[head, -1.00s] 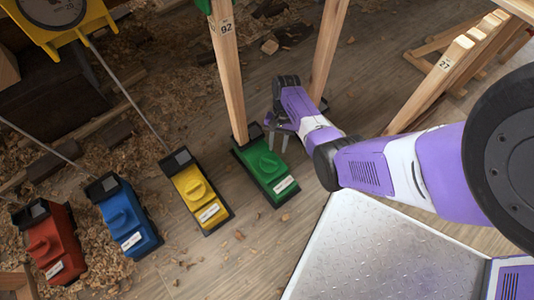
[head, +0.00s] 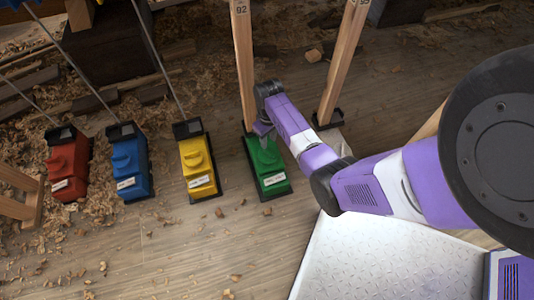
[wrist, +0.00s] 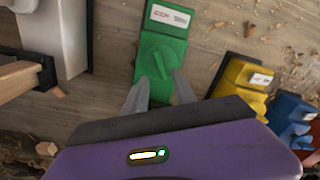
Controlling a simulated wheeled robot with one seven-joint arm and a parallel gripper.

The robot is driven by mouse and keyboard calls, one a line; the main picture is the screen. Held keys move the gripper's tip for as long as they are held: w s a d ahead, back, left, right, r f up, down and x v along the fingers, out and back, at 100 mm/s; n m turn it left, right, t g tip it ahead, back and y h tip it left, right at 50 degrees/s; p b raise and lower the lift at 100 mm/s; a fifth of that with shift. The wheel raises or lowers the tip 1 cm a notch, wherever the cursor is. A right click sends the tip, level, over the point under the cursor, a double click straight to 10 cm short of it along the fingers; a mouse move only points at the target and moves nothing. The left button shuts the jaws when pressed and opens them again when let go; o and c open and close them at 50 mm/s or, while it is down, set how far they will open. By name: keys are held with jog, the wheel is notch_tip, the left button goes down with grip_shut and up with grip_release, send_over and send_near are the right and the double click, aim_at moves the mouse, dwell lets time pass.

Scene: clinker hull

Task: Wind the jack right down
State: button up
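My gripper (head: 263,130) is at the back end of the green jack in the head view. In the wrist view, my gripper (wrist: 159,84) has its two grey fingers apart, with nothing held between them. The knob of the green jack (wrist: 160,54) lies just past the fingertips, roughly in line with the gap. I cannot tell whether the fingers touch the jack.
A wooden post (head: 243,60) rises at the green jack's back end. Another post (head: 343,60) stands to its right. Thin rods run up from the other jacks. Wood shavings (head: 95,215) litter the floor. The floor in front of the jacks is mostly open.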

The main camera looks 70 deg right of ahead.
aim_at(268, 151)
jog(key=shift+f+n, duration=0.1)
jog(key=shift+n, duration=0.3)
jog(key=shift+f+b, duration=0.3)
jog(key=shift+f, duration=0.05)
notch_tip(268, 151, down, 7)
jog(key=b, duration=0.4)
grip_shut()
